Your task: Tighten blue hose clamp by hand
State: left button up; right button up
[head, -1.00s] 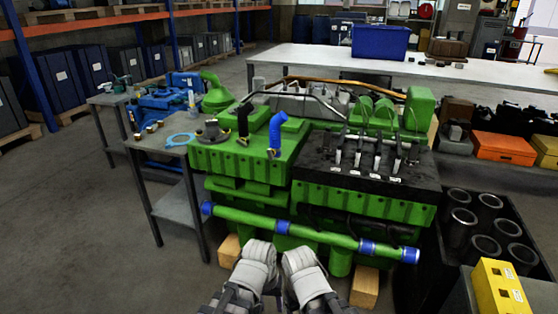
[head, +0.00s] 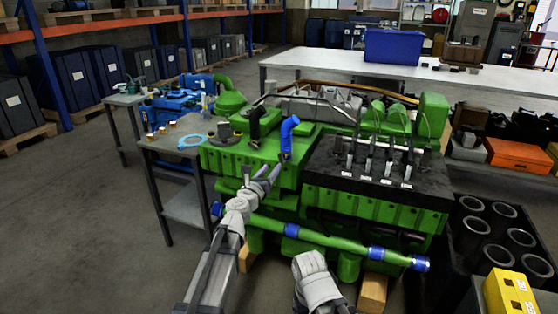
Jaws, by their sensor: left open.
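A short blue hose (head: 289,133) stands upright on the left part of the green engine (head: 250,154), with a bent top. A small clamp (head: 284,156) sits around its lower end; its details are too small to tell. My left gripper (head: 269,172) is open and empty, just in front of and slightly left of the hose base, its fingers pointing up and right towards the clamp. I cannot tell whether it touches anything. My right arm shows at the bottom middle, but its gripper is not visible.
A black hose (head: 254,123) stands left of the blue one. A green pipe with blue bands (head: 336,239) crosses the engine's front. Right of the hose is a black top (head: 340,168) with several injectors. A grey side table (head: 173,138) stands left.

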aim_at(280, 158)
pick_arm(q)
jog(key=x, duration=0.8)
jog(key=shift+s, duration=0.1)
jog(key=shift+c, duration=0.3)
grip_shut()
